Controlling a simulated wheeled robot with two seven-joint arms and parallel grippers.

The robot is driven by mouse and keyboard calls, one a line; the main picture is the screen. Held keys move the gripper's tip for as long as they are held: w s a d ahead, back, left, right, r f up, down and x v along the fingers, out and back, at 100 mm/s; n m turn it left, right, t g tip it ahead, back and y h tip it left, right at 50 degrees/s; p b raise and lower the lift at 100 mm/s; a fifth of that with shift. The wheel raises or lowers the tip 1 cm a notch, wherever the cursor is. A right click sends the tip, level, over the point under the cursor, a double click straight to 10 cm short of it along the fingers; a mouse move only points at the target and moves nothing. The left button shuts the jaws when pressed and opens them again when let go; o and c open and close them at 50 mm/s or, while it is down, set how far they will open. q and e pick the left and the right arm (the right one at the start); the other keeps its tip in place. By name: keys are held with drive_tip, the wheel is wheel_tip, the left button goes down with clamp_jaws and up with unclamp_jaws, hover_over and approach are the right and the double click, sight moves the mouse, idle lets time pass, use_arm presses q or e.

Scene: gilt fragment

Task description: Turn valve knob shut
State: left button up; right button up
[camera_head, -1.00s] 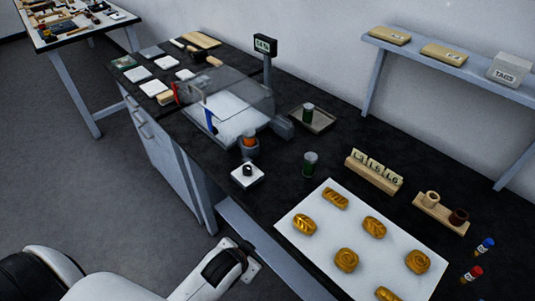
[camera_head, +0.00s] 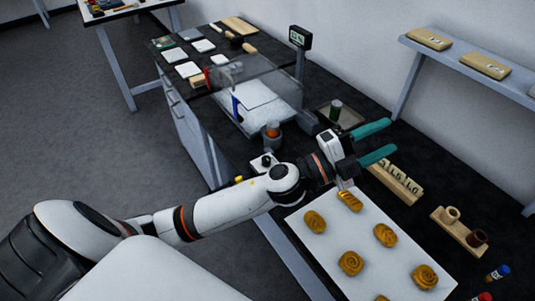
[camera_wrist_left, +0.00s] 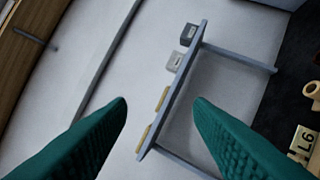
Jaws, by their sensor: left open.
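A small white block with a black knob (camera_head: 265,162) on top sits on the dark counter, just behind my left forearm in the head view. It is the only knob-like thing I make out; I cannot tell its turn position. My left gripper (camera_head: 393,135) has two teal fingers spread apart and empty, to the right of the knob and above the counter. In the left wrist view the open fingers (camera_wrist_left: 160,102) point towards the wall shelf, and the knob is not seen there. My right gripper is not in view.
A grey holder with an orange top (camera_head: 272,131) stands near the knob. A clear-shielded scale (camera_head: 262,105) is behind it. A white board (camera_head: 322,253) with golden pieces lies at the front, a letter rack (camera_head: 401,184) to the right. A wall shelf (camera_head: 465,68) is behind.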

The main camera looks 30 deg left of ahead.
use_arm(q)
drive_tip(key=s+d+m+g+h, duration=0.1)
drive_tip(key=d+m+g+h, duration=0.25)
drive_tip(key=m+g, duration=0.35)
drive_tip(key=m+g+y, duration=1)
drive_tip(key=y, duration=0.7)
hover_over(266, 158)
wheel_tip(266, 158, down, 10)
wheel_tip(266, 158, down, 10)
drive_tip(key=p, duration=0.3)
drive_tip(key=shift+w+f, duration=0.1)
drive_tip(key=shift+f, duration=0.75)
